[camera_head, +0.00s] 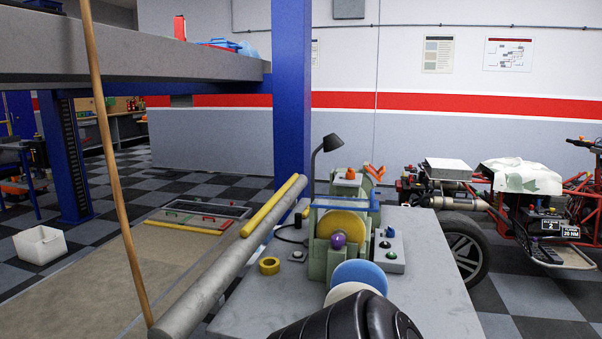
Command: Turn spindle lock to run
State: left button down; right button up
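A bench machine (318,258) with a pale green body stands on the grey bench. It has a yellow wheel (326,225) under a blue bar and a purple ball knob (338,241) in front of the wheel. An orange button (350,174) sits on a grey block on top, and an orange forked part (375,172) stands behind it. No run marking is legible, and I cannot tell which part is the spindle lock or how it is set. Neither gripper can be made out in the view.
The grey bench (428,285) holds a control box (389,252) with buttons, a yellow ring (269,265) and a black lamp (326,148). A blue disc (360,273) and a dark rounded shape (350,322) cover the near edge. A long grey tube (230,262) runs along the left.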

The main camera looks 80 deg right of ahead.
aim_at(350, 174)
jog(key=k, duration=1.25)
jog(key=z, duration=0.45)
